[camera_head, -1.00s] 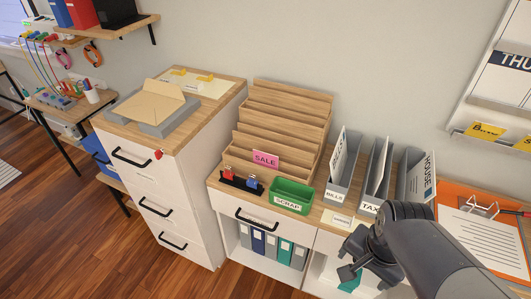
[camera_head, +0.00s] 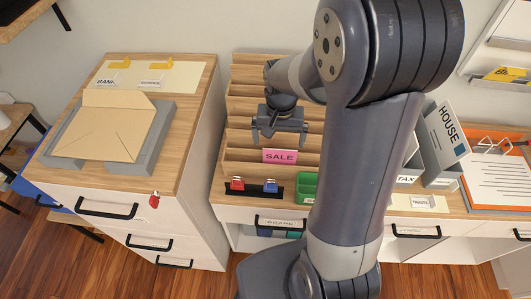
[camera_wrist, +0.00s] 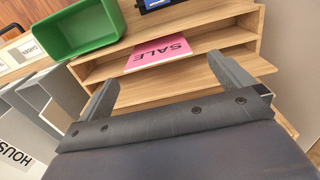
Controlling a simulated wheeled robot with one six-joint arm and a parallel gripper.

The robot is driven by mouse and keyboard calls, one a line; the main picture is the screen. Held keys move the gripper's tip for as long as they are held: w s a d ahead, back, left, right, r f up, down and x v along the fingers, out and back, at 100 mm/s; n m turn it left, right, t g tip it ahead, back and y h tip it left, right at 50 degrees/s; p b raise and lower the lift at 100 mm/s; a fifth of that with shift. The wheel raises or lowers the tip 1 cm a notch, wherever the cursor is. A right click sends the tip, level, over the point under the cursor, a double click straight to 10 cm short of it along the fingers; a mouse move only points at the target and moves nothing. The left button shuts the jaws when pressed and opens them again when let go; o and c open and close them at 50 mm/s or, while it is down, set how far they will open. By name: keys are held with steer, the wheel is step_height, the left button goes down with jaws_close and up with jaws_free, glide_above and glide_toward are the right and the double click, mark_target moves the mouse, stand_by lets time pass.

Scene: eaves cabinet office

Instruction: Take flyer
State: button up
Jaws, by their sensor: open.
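The flyer is a pink sheet marked SALE (camera_head: 279,156), sticking out of a low slot of the wooden tiered sorter (camera_head: 243,137). In the wrist view the flyer (camera_wrist: 160,53) lies just beyond the fingertips, roughly between them, with its lettering upside down. My gripper (camera_head: 279,138) is open and empty, above and in front of the sorter, close over the flyer in the head view. In the wrist view both fingers (camera_wrist: 167,85) are spread apart and no paper is between them. My arm hides the sorter's right side.
The green scrap tray (camera_wrist: 75,27) stands beside the sorter. Red and blue stamps (camera_head: 254,186) stand in front of it. Upright file holders (camera_head: 440,145) are at right. A taller cabinet with an envelope (camera_head: 110,132) on a grey tray stands at left.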

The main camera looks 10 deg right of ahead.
mark_target(279, 157)
step_height(279, 157, down, 5)
steer(key=shift+s+d+f+p, duration=0.1)
steer(key=shift+s+d+p, duration=0.05)
steer(key=shift+p, duration=0.15)
steer(key=shift+d+f+p, duration=0.15)
steer(key=shift+f+p, duration=0.4)
steer(key=shift+f, duration=1.85)
steer(key=c, duration=0.7)
steer(key=shift+r, duration=0.2)
